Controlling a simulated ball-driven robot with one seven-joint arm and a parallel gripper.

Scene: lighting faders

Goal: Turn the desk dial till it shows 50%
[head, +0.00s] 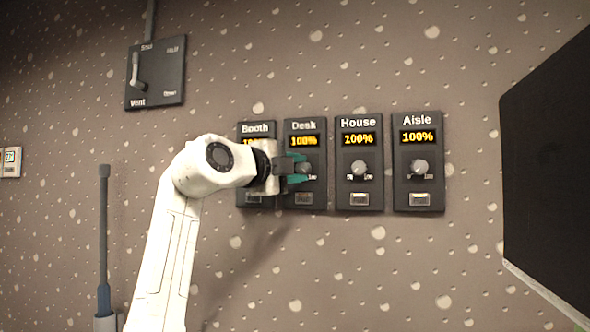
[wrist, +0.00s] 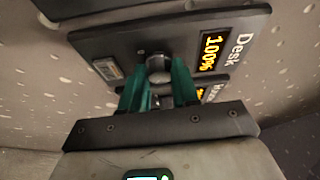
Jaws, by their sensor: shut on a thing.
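The Desk panel (head: 319,124) is a dark upright plate on the wall, second from the left in the row. Its display (head: 304,141) reads 100% in yellow; the wrist view also shows the display (wrist: 211,46) at 100%. The desk dial (wrist: 158,66) is a round grey knob below the display, partly hidden by my fingers in the head view. My gripper (head: 298,169) has green fingers, one on each side of the dial. In the wrist view the fingers (wrist: 157,85) are shut on the knob.
The Booth panel (head: 256,128) is left of Desk, mostly behind my gripper. The House panel (head: 359,187) and Aisle panel (head: 417,187), both at 100%, are to the right. A vent lever panel (head: 155,72) is upper left. A large black panel (head: 550,170) stands far right.

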